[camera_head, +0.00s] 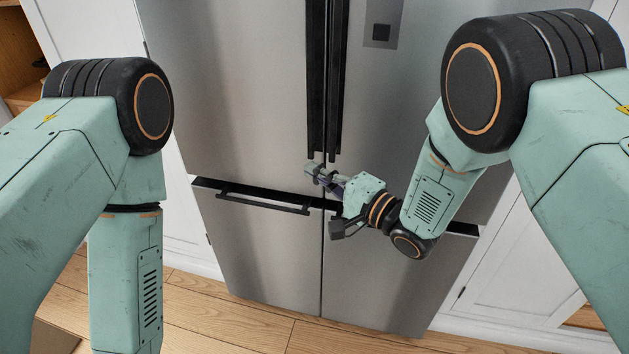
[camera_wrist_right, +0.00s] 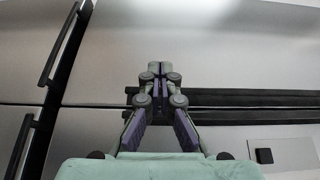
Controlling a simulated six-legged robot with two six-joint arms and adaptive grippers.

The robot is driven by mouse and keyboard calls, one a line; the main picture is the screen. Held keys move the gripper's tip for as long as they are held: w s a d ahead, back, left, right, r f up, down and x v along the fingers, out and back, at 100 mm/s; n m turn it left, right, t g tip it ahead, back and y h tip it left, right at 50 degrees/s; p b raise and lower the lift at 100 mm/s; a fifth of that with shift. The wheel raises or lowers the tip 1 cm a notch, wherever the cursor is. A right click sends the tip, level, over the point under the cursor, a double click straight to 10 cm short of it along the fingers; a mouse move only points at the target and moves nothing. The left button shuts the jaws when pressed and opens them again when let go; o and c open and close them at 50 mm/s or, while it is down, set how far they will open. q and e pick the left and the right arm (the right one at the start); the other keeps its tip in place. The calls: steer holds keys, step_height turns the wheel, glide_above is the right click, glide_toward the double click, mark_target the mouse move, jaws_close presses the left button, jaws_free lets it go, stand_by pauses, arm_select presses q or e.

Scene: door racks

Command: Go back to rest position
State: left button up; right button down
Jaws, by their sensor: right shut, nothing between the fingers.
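My right gripper (camera_head: 318,172) is in front of the stainless steel fridge (camera_head: 235,85), near the lower ends of the two long black vertical handles (camera_head: 327,80). In the right wrist view the right gripper (camera_wrist_right: 158,72) has its fingers together with nothing between them. The fridge doors and lower drawers look closed. I cannot tell from these views whether the fingertips touch the fridge. My left arm hangs down at the left of the head view, and its gripper is out of the picture.
A black horizontal handle (camera_head: 262,201) runs along the lower left drawer. White cabinets (camera_head: 515,260) flank the fridge. The wooden floor (camera_head: 230,325) is clear in front. An open wooden shelf (camera_head: 20,50) shows at the upper left.

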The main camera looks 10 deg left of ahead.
steer(key=s+d+f+n+g+h+b, duration=0.2)
steer(key=s+d+f+n+h, duration=0.3)
steer(key=d+f, duration=0.5)
steer(key=s+d+f+n+g+h+b, duration=0.1)
steer(key=s+d+f+n+h, duration=0.1)
steer(key=s+d+f+h, duration=0.75)
steer(key=s+d+f+g+b, duration=0.4)
steer(key=s+f, duration=0.3)
steer(key=s, duration=0.5)
steer(key=s+d+f+g+b, duration=0.3)
steer(key=s+f, duration=0.5)
steer(key=s, duration=0.4)
steer(key=shift+s+d+f+g+b, duration=0.35)
steer(key=shift+d+b, duration=0.2)
steer(key=shift+b, duration=0.45)
